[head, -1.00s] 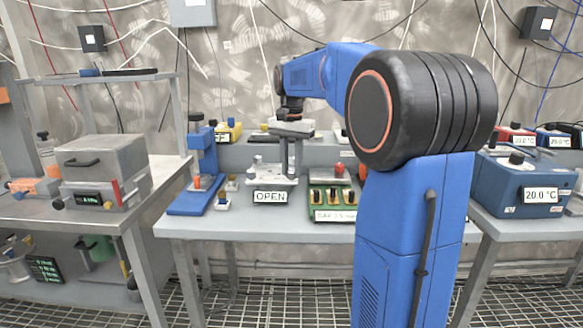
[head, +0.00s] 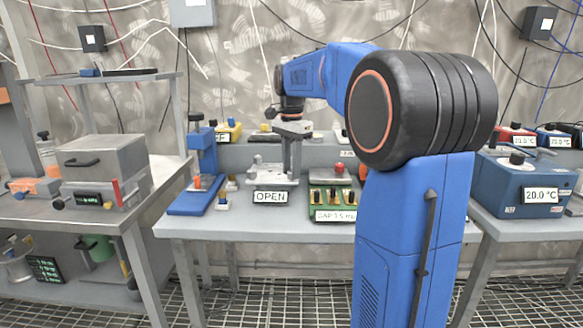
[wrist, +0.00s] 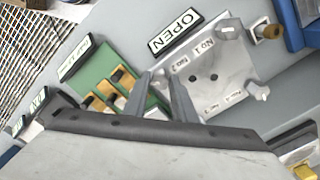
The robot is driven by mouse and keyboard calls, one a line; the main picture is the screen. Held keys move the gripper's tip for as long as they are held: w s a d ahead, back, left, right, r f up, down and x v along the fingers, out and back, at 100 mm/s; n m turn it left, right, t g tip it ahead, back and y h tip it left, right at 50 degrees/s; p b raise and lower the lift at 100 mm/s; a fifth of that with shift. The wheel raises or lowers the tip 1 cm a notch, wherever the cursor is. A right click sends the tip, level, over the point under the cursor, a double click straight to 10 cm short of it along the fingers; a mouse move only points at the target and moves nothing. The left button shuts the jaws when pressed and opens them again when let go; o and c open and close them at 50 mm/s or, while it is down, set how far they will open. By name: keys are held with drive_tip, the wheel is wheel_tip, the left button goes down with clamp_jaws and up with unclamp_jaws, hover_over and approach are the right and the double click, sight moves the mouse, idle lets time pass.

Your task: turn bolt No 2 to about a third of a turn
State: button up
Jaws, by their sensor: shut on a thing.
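A light metal plate (wrist: 215,72) carries labels No 1 to No 4 and has pale bolts at its corners. In the head view the plate (head: 262,178) lies on the middle bench behind an OPEN sign (head: 270,197). My gripper (wrist: 163,76) points down at the plate's corner next to the No 2 label, its two fingers close together. It is shut on bolt No 2, which the fingers mostly hide. The other bolts, by No 1 (wrist: 231,32) and No 4 (wrist: 258,92), stand clear of the fingers. My gripper also shows in the head view (head: 291,178).
A blue stand (head: 205,165) is left of the plate. A blue box reading 20.0 °C (head: 520,185) stands on the right bench.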

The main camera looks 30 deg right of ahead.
drive_tip(key=o, duration=1)
drive_tip(key=shift+o, duration=0.2)
wheel_tip(320, 180, up, 17)
drive_tip(key=shift+r, duration=0.2)
drive_tip(key=s+a+f+n+t, duration=0.1)
drive_tip(key=s+a+f+n, duration=0.4)
drive_tip(key=s, duration=0.3)
drive_tip(key=s+a+f+n+t, duration=0.1)
drive_tip(key=s+a+f+n, duration=0.2)
drive_tip(key=s+a+f, duration=0.4)
drive_tip(key=s+a+f+n+t, duration=0.1)
drive_tip(key=s+a+f+n, duration=0.1)
drive_tip(key=s+f+n, duration=0.2)
drive_tip(key=s+a+f+n+t, duration=0.1)
drive_tip(key=s+f+n, duration=0.3)
drive_tip(key=s+f, duration=0.7)
wheel_tip(320, 180, down, 6)
drive_tip(key=shift+s+a+t, duration=0.25)
drive_tip(key=shift+a+t, duration=0.1)
drive_tip(key=shift+t, duration=0.05)
